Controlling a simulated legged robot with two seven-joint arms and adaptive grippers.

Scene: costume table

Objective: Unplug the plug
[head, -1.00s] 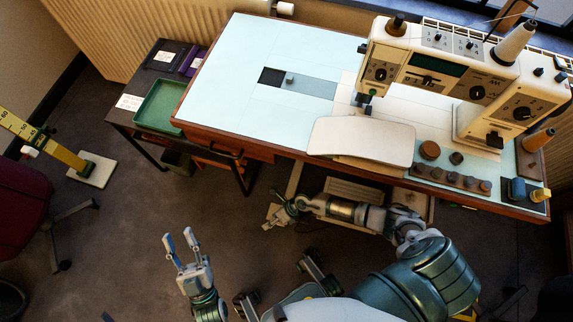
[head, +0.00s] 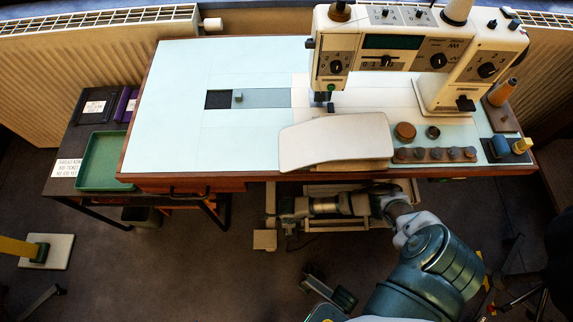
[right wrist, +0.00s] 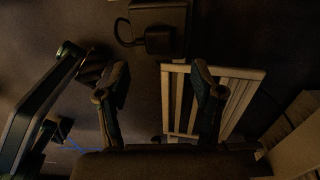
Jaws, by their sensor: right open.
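In the right wrist view a dark plug (right wrist: 159,41) sits against a dark socket box (right wrist: 160,13) at the top, with a cord looping out to its left. My right gripper (right wrist: 160,78) is open, and its two fingers stand apart below the plug with nothing between them. The plug is beyond the fingertips, roughly centred between them. In the head view my right arm reaches left under the table's front edge, and its gripper (head: 287,220) is small and dim there. I cannot make out the plug in the head view. My left gripper is out of view.
The sewing table (head: 165,105) overhangs my right arm, with a sewing machine (head: 425,55) on top. A pale slatted panel (right wrist: 240,88) lies behind the right finger in the wrist view. A green tray (head: 103,160) stands left. Floor at lower left is mostly open.

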